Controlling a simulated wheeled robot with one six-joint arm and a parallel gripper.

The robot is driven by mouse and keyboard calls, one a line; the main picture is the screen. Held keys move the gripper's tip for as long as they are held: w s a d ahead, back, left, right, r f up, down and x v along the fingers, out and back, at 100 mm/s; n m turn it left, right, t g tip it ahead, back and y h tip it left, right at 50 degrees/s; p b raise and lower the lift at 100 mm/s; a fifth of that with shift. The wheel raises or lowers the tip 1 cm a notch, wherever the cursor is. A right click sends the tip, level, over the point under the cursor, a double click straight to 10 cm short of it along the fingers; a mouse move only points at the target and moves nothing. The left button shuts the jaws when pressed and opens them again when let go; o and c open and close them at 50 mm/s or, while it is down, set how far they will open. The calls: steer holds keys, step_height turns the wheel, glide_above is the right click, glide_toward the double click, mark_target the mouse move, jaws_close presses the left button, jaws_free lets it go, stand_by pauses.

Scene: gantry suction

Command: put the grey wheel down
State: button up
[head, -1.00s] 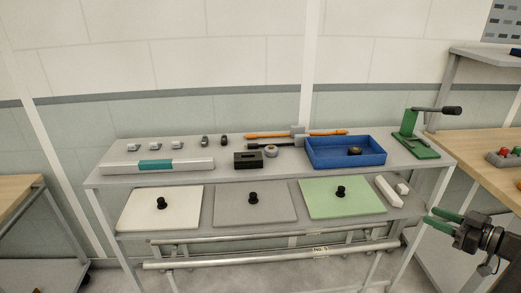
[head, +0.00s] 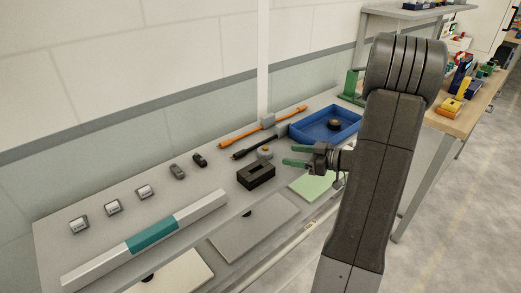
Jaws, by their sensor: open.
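A small grey round piece (head: 265,152), which looks like the grey wheel, sits on the grey shelf top (head: 215,178) just behind a black slotted block (head: 256,175). Its centre looks orange-brown. My gripper (head: 288,155) has green fingers that point left towards the grey piece. The fingers are apart, with nothing seen between them. They appear just to the right of the grey piece; their height over the shelf is hard to tell.
A blue tray (head: 303,137) with a dark round part (head: 334,124) lies behind my gripper. An orange bar tool (head: 240,134) and a black tool (head: 250,147) lie at the back. A white and teal bar (head: 105,258) runs along the front left.

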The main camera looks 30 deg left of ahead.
mark_target(272, 152)
steer(key=x, duration=0.2)
steer(key=shift+s+a, duration=0.1)
steer(key=shift+a, duration=0.3)
steer(key=shift+p+x, duration=1.55)
steer(key=shift+x, duration=1.25)
steer(key=c, duration=0.9)
steer(key=shift+o, duration=0.2)
